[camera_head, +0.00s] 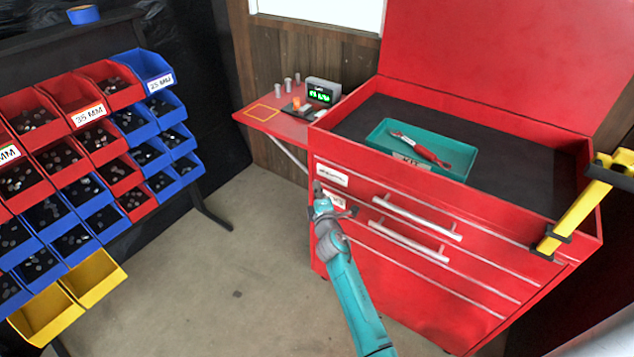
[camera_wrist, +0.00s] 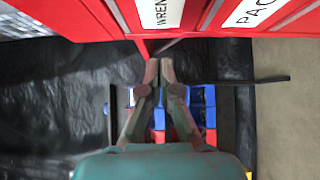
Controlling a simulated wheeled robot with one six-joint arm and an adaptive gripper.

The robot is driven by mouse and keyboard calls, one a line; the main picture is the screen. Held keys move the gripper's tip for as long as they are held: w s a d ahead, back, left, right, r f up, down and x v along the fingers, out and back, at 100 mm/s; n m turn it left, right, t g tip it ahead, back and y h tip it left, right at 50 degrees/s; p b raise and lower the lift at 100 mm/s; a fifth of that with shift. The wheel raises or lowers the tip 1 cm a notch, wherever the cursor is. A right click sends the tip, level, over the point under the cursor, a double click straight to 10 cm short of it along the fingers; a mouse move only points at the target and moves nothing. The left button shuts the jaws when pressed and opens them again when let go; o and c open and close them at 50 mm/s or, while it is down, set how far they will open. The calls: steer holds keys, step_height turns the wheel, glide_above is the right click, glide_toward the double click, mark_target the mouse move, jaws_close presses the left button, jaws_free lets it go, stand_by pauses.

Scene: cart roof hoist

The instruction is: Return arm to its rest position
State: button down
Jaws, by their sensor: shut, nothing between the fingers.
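My arm (camera_head: 352,290) is teal and reaches up from the bottom of the head view. My gripper (camera_head: 318,188) is at the left front corner of the red tool cart (camera_head: 480,270), beside the drawer labels. I cannot tell from the head view whether it touches the cart. In the wrist view my gripper (camera_wrist: 165,68) has its fingertips together with nothing between them. The cart's red front and white labels (camera_wrist: 160,12) lie close beyond the fingertips in that view.
A teal tray (camera_head: 455,165) holding a red-handled tool (camera_head: 425,152) sits in the cart top. A red side shelf (camera_head: 285,125) carries a small display (camera_head: 322,92). Red, blue and yellow bins (camera_head: 95,285) stand at left. Open floor (camera_head: 245,265) lies between.

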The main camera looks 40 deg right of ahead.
steer(key=v, duration=0.7)
steer(key=shift+a, duration=0.25)
steer(key=s+a+f+m+y, duration=0.2)
steer(key=s+a+f+m, duration=0.15)
steer(key=s+a, duration=0.7)
steer(key=s+a+f+m+y, duration=0.25)
steer(key=s+a+f, duration=0.2)
steer(key=s, duration=1.05)
steer(key=s+a+r+m+y, duration=0.1)
steer(key=s+r, duration=0.3)
steer(key=s, duration=0.4)
steer(key=s+a+r+m+g+y, duration=0.1)
steer(key=s+a+r+m, duration=0.2)
steer(key=s+r, duration=0.2)
steer(key=s+a+r+m+y, duration=0.1)
steer(key=s+r, duration=0.4)
steer(key=s, duration=0.6)
steer(key=shift+s+a+r+m+g, duration=0.15)
steer(key=shift+a+m+g, duration=0.15)
steer(key=shift+a+m, duration=0.5)
steer(key=shift+d, duration=0.35)
